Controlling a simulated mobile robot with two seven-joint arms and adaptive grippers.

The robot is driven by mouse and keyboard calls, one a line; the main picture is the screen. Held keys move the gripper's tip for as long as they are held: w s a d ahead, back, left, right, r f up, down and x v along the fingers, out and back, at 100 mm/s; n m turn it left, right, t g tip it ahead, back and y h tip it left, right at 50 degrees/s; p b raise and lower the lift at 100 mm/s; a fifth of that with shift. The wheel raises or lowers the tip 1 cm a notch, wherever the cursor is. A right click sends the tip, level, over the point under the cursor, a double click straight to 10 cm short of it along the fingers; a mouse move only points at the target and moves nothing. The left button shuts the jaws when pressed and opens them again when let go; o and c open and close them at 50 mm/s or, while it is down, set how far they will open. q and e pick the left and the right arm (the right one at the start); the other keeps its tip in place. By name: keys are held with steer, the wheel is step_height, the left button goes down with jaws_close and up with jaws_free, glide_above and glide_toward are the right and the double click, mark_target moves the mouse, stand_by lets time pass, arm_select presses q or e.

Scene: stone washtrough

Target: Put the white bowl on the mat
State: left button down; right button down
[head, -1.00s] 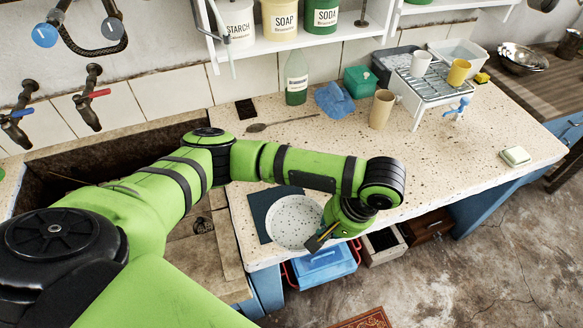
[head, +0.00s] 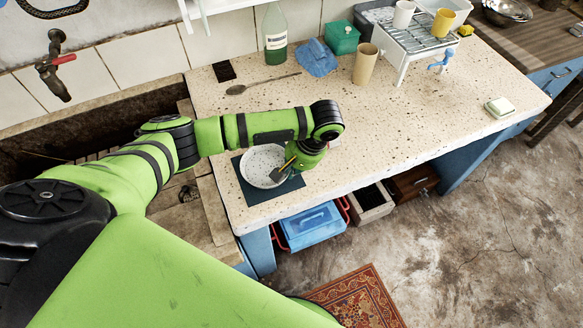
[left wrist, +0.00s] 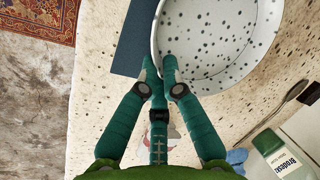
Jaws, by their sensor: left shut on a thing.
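The white bowl (head: 261,164) with dark speckles is over the dark blue mat (head: 290,187) near the counter's front edge in the head view. Mat shows to its left, front and right. I cannot tell whether its base touches the mat. My left gripper (head: 282,173) is shut on the bowl's near right rim. In the left wrist view, the two green fingers (left wrist: 161,72) pinch the rim of the bowl (left wrist: 215,40), and a strip of mat (left wrist: 133,40) shows to its left. My right gripper is not in view.
A spoon (head: 262,84), green bottle (head: 275,36), blue cloth (head: 317,58), tan cup (head: 365,64) and dish rack (head: 412,38) stand farther back. The counter (head: 400,120) right of the mat is clear. A stone trough (head: 90,122) lies left.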

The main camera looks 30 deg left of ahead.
arm_select(q)
steer(key=shift+f, duration=0.3)
steer(key=shift+f, duration=0.15)
steer(key=c, duration=1.4)
jaws_free()
steer(key=v, duration=0.7)
steer(key=shift+b, duration=0.4)
steer(key=shift+p+v, duration=0.85)
steer(key=shift+v, duration=1.85)
